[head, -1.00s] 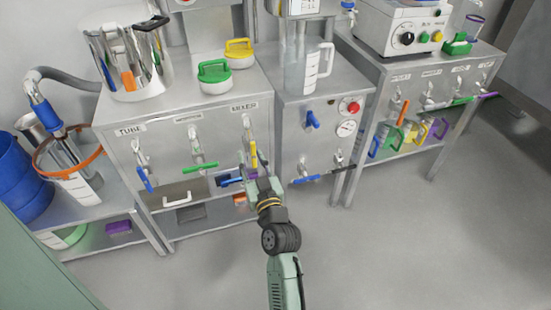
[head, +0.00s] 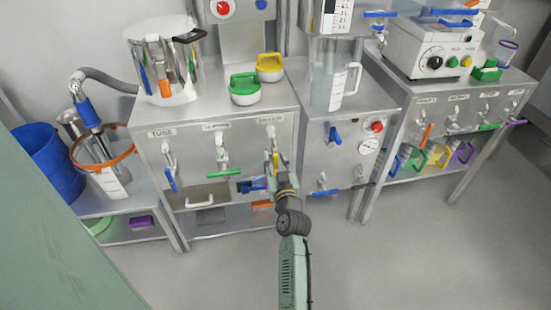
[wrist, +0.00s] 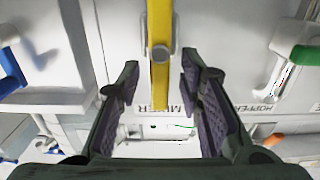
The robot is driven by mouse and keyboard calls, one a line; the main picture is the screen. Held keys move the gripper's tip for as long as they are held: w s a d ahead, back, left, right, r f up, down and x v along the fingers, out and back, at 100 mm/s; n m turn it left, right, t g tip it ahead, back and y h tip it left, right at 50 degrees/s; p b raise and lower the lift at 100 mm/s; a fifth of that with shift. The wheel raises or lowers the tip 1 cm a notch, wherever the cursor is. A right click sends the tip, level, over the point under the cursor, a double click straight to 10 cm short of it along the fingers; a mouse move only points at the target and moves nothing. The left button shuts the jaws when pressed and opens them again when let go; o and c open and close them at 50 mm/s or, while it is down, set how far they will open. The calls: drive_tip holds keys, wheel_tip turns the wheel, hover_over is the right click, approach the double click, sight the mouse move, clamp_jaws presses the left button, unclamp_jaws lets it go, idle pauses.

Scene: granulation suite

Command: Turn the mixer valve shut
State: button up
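The mixer valve (head: 271,132) is on the front of the left steel cabinet, at the right end of its row under the mixer label (head: 272,120). Its yellow lever shows in the wrist view (wrist: 160,60), pointing straight down the middle of the picture from its pivot. My gripper (head: 275,165) is at this valve and partly hides the lever in the head view. In the wrist view my gripper (wrist: 157,92) is open, with one finger on each side of the lever and a visible gap on both sides.
The green-handled valve (head: 222,168) and blue-handled tube valve (head: 170,178) are to the left. The right-hand cabinet has a blue handle (head: 335,134), a red knob (head: 377,126) and a gauge. A blue bar (head: 252,186) lies just below left of my gripper. The right floor is clear.

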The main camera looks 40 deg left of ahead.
drive_tip(key=shift+c, duration=0.4)
clamp_jaws()
drive_tip(key=shift+w, duration=0.1)
